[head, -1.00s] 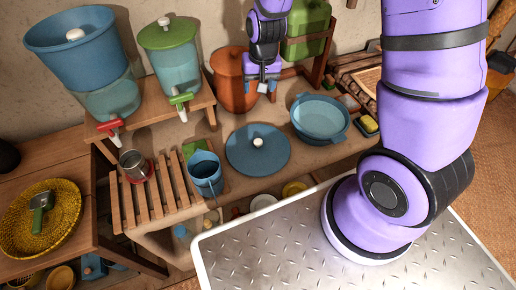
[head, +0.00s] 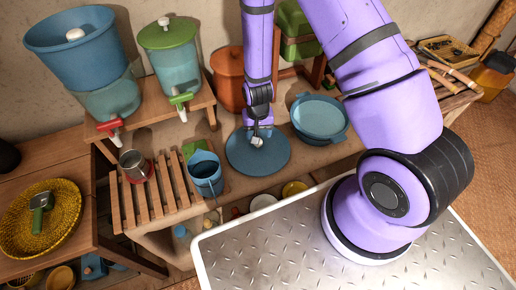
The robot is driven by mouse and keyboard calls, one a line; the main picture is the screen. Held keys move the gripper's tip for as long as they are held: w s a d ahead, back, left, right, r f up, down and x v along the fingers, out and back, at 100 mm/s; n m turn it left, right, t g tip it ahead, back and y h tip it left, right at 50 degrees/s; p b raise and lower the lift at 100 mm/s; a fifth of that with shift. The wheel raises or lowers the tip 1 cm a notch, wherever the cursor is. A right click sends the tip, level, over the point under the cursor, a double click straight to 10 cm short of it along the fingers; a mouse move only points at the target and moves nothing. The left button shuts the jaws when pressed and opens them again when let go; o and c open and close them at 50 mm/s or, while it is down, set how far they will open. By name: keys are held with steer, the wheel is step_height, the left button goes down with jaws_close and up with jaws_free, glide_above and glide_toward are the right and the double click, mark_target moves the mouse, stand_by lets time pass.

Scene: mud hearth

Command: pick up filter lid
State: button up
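The filter lid (head: 240,160) is a flat blue disc with a pale knob (head: 257,141). It lies on the counter in the middle of the head view, between the blue mug and the blue basin. My gripper (head: 258,135) points down at the middle of the lid, with its fingertips at the knob. The fingers partly hide the knob, and I cannot tell whether they are closed on it. The blue water filter (head: 70,50) stands open at the upper left, with a white knob-like piece inside.
A green-lidded filter (head: 170,65) stands beside the blue one on a raised shelf. A blue mug (head: 206,178) is left of the lid, near a slatted rack (head: 130,200). A blue basin (head: 320,118) is to the right, and an orange pot (head: 229,80) is behind.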

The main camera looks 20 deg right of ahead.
mark_target(273, 154)
steer(key=shift+f, duration=2.95)
steer(key=c, duration=1.1)
steer(key=shift+o, duration=0.2)
